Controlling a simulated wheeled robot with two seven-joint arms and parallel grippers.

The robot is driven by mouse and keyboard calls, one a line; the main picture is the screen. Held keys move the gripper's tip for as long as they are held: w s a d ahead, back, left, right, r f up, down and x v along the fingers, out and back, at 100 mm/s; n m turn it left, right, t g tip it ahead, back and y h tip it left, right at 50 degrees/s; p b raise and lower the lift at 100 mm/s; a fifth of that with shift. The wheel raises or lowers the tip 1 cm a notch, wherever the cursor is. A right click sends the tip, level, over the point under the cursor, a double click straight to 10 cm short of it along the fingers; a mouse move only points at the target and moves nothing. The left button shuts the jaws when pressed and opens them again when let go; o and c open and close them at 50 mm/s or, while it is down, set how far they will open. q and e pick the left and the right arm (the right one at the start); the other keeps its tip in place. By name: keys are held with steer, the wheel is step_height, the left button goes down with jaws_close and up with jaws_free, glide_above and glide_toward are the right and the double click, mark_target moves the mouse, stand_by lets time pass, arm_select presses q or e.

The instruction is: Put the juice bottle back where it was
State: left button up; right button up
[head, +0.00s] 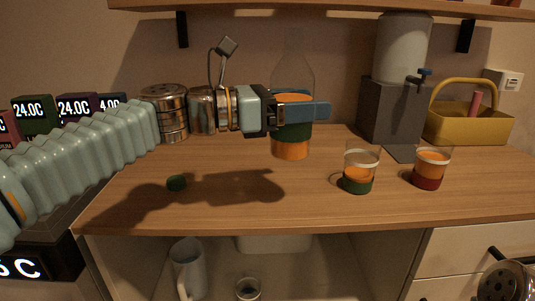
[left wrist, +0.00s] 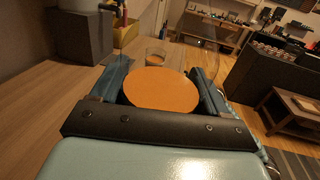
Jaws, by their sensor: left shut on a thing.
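The juice bottle (head: 291,144) is clear glass with orange juice and a dark green band, and it stands upright in the head view. My left gripper (head: 302,109) is shut around its middle, with the fingers across it. In the left wrist view the orange juice (left wrist: 161,89) shows between the two fingers (left wrist: 160,85). I cannot tell whether the bottle's base touches the counter. My right gripper is not in view.
Two glasses with orange juice, one with a green base (head: 358,182) and one with a red base (head: 428,180), stand right of the bottle. A grey dispenser (head: 392,110) and yellow basket (head: 468,127) stand behind. A shelf (head: 330,5) hangs above. The counter's front middle (head: 250,212) is clear.

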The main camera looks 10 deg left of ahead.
arm_select(q)
steer(key=shift+w+a+f+b, duration=0.15)
steer(key=shift+w+a+f, duration=0.85)
steer(key=shift+f, duration=0.75)
steer(key=shift+w+a+f+b, duration=0.2)
steer(key=shift+w+a+f, duration=0.5)
steer(key=shift+a+f, duration=0.75)
steer(key=shift+w+a+f+b, duration=0.15)
steer(key=shift+w+a+f, duration=0.7)
steer(key=shift+f, duration=1.15)
steer(key=o, duration=1.4)
steer(key=shift+f, duration=0.15)
steer(key=shift+r, duration=0.2)
steer(key=shift+s+a+f, duration=0.1)
steer(key=shift+s+a, duration=0.05)
steer(key=shift+a, duration=0.1)
steer(key=b+v, duration=0.1)
steer(key=v, duration=1)
steer(key=shift+s+a, duration=0.1)
steer(key=shift+a, duration=0.05)
